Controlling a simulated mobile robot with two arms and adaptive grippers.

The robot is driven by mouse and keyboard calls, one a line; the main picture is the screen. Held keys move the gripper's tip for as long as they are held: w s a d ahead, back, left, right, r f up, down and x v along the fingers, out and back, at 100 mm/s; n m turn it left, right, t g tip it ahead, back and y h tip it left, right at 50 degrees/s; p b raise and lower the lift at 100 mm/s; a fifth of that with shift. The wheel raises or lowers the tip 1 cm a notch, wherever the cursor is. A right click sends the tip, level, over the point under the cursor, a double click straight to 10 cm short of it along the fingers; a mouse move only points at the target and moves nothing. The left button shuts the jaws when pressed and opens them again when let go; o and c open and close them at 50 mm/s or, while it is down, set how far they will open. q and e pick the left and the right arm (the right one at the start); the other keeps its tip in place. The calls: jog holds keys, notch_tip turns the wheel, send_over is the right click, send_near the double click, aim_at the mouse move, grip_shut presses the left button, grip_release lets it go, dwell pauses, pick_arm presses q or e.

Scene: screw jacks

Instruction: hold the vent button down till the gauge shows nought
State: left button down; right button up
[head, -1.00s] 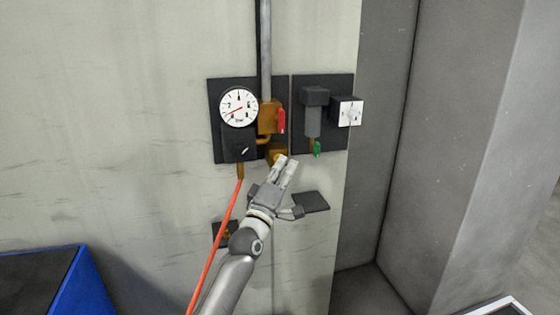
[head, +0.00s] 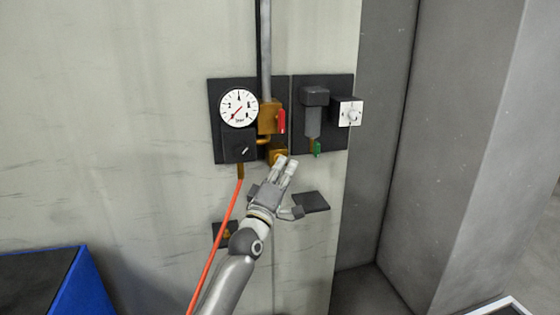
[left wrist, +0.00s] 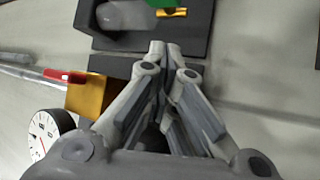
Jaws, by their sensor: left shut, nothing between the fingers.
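The white gauge (head: 239,107) is on a dark wall panel, with its red needle pointing to the lower left, near the low end of the dial. It also shows in the left wrist view (left wrist: 42,133), cut by my gripper. Below the red-handled brass valve, a small brass block (head: 277,154) sits at the tips of my left gripper (head: 287,161). The vent button cannot be made out; the fingertips cover that spot. My left gripper is shut and empty, its tips together in the left wrist view (left wrist: 166,47); contact is unclear. My right gripper is not in view.
A red lever (head: 281,120) sits just above my fingertips. To the right are a grey filter (head: 313,118) with a green lever (head: 317,148) and a white-faced knob (head: 352,114). An orange hose (head: 214,250) hangs left of my arm. A blue bin (head: 75,291) stands lower left.

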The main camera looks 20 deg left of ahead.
pick_arm(q)
jog(key=shift+s, duration=0.1)
jog(key=shift+s+d+p, duration=0.45)
jog(key=shift+s+p, duration=0.1)
jog(key=shift+s, duration=0.05)
jog(key=shift+f, duration=0.1)
jog(key=s+d+p, duration=0.1)
jog(key=s, duration=0.1)
jog(key=s+d+p, duration=0.2)
jog(key=shift+s, duration=0.1)
dwell(0.4)
